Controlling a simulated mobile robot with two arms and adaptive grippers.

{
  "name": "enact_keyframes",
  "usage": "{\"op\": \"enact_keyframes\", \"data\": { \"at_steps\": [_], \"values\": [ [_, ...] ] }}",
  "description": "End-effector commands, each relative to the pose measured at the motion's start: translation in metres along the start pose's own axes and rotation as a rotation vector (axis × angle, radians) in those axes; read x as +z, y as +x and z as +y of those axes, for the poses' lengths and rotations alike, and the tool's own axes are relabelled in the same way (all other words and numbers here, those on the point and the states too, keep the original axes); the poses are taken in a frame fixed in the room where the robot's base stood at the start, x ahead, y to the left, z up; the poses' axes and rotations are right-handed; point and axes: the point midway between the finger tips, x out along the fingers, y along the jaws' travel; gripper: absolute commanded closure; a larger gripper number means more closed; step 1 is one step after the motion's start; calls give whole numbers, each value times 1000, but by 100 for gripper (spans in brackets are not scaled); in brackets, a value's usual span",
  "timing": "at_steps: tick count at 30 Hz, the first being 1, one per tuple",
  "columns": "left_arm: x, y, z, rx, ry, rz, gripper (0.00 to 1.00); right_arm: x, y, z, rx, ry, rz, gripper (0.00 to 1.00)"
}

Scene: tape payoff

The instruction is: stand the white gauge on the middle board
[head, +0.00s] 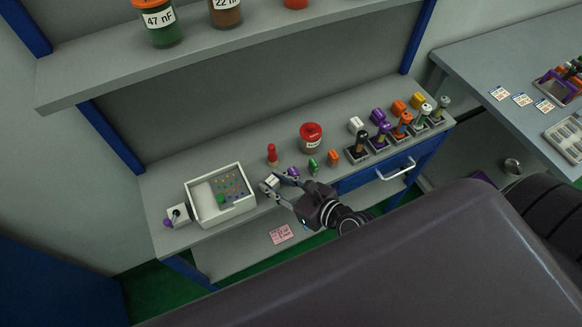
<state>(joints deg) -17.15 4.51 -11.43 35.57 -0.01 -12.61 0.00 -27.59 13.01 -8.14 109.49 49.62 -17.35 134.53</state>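A small white piece (271,180), which looks like the white gauge, is at the front edge of the middle board (240,155), just right of the white tray. My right gripper (275,184) reaches in from the lower right, with its dark fingertips at the white piece. The fingers partly hide the piece, and I cannot tell whether they grip it or only stand around it. Whether the piece touches the board is also unclear. My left gripper is not in view.
A white-walled tray (221,221) with small coloured parts stands to the left. Small purple (293,172), green (313,167) and orange (334,157) pieces are close on the right. A red figure-like piece (272,154) and a red-lidded jar (311,137) stand behind. Several dark-based holders fill the right end.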

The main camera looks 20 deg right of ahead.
Motion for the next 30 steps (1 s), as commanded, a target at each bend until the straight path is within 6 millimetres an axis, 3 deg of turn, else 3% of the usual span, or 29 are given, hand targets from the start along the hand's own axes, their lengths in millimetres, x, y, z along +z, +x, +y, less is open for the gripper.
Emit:
{"op": "enact_keyframes", "data": {
  "at_steps": [9,15,27,30],
  "values": [
    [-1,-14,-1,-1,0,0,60,-1,-70,1,2,-2,5,72],
    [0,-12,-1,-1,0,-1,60,-1,-98,0,2,-1,3,72],
    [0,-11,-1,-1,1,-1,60,0,-107,0,0,-2,2,72],
    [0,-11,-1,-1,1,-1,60,-16,-104,-4,-9,-64,27,72]
  ]
}}
